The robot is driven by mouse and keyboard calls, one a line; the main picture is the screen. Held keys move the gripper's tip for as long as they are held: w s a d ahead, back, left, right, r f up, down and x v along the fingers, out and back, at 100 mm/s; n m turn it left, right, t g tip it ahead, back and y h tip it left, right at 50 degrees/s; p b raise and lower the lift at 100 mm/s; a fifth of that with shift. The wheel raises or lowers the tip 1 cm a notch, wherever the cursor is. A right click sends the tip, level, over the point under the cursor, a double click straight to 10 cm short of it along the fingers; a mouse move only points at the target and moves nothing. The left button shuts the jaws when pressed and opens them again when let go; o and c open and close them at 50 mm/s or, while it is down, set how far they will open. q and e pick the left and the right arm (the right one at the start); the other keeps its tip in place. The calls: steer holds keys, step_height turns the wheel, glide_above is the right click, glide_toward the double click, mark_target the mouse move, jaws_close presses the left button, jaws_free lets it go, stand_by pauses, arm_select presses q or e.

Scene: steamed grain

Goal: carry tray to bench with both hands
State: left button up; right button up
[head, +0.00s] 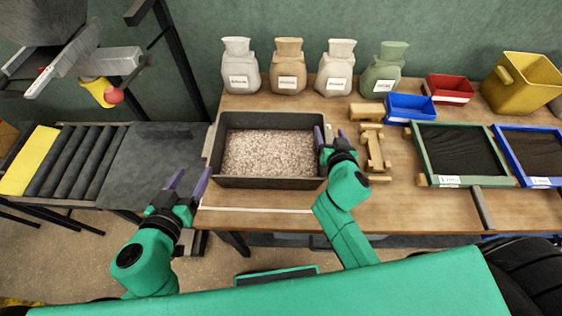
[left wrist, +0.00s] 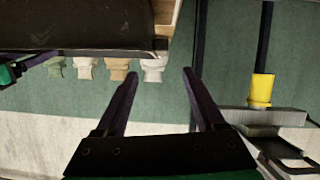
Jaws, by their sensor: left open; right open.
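The black tray (head: 270,183) is filled with pale pinkish grain (head: 268,153) and sits on the wooden bench (head: 250,217) near its left end. Its dark side also shows at the top left of the left wrist view (left wrist: 85,25). My left gripper (head: 188,180) is open and empty, just left of the tray's front left corner and apart from it. Its two purple fingers show in the left wrist view (left wrist: 158,85) with nothing between them. My right gripper (head: 331,135) is open at the tray's right wall; whether it touches the wall I cannot tell.
Labelled sacks (head: 288,68) stand behind the tray. A wooden block structure (head: 374,150), a blue bin (head: 410,108), a red bin (head: 449,89) and green-framed (head: 460,181) and blue-framed screens lie to the right. A roller conveyor (head: 75,160) stands left of the bench.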

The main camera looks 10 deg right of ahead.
steer(key=shift+s+r, duration=0.1)
steer(key=shift+s, duration=0.2)
arm_select(q)
steer(key=shift+s+a, duration=0.1)
steer(key=shift+s, duration=0.1)
arm_select(e)
steer(key=v, duration=1.1)
steer(key=shift+s, duration=0.15)
steer(key=shift+r, duration=0.1)
